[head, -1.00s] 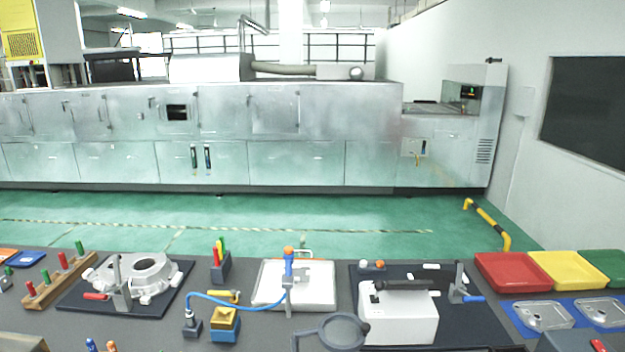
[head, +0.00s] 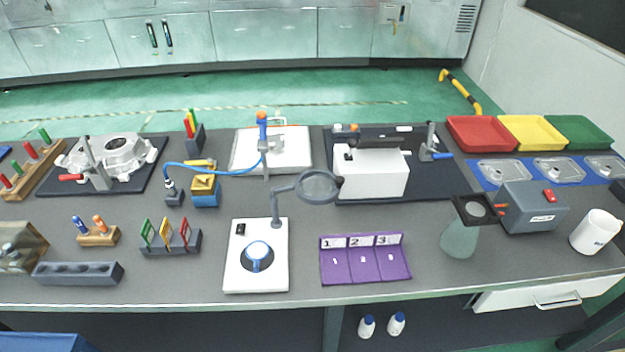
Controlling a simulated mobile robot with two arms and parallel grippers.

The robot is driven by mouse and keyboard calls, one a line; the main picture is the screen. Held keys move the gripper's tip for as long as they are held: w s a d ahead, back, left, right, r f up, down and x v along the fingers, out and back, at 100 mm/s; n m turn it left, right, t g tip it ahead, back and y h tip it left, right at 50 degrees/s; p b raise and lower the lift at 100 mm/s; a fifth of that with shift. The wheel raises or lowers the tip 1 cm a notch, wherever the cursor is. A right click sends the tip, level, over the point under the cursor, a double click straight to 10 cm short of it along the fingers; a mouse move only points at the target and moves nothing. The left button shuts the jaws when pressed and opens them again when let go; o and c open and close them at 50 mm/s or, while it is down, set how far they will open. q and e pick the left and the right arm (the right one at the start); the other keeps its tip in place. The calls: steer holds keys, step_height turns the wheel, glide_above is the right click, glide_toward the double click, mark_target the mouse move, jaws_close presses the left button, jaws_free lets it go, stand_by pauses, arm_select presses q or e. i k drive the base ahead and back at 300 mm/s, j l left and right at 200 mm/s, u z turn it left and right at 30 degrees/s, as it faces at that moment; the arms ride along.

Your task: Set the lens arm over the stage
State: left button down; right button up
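The lens arm (head: 287,189) is grey and reaches right from a short post at the back of a white base (head: 235,280). Its round lens (head: 319,186) hangs to the right of the base, over bare table and close to the front of a white box. The stage (head: 247,266) is a dark round disc on the white base, with a blue-rimmed round part (head: 257,252) on top. The lens is behind and to the right of the stage, not above it. Neither of my grippers shows in the head view.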

mark_target(339, 181)
steer(key=j+z, duration=0.4)
steer(key=j, duration=0.2)
steer(key=j+z, duration=0.4)
steer(key=j, duration=0.2)
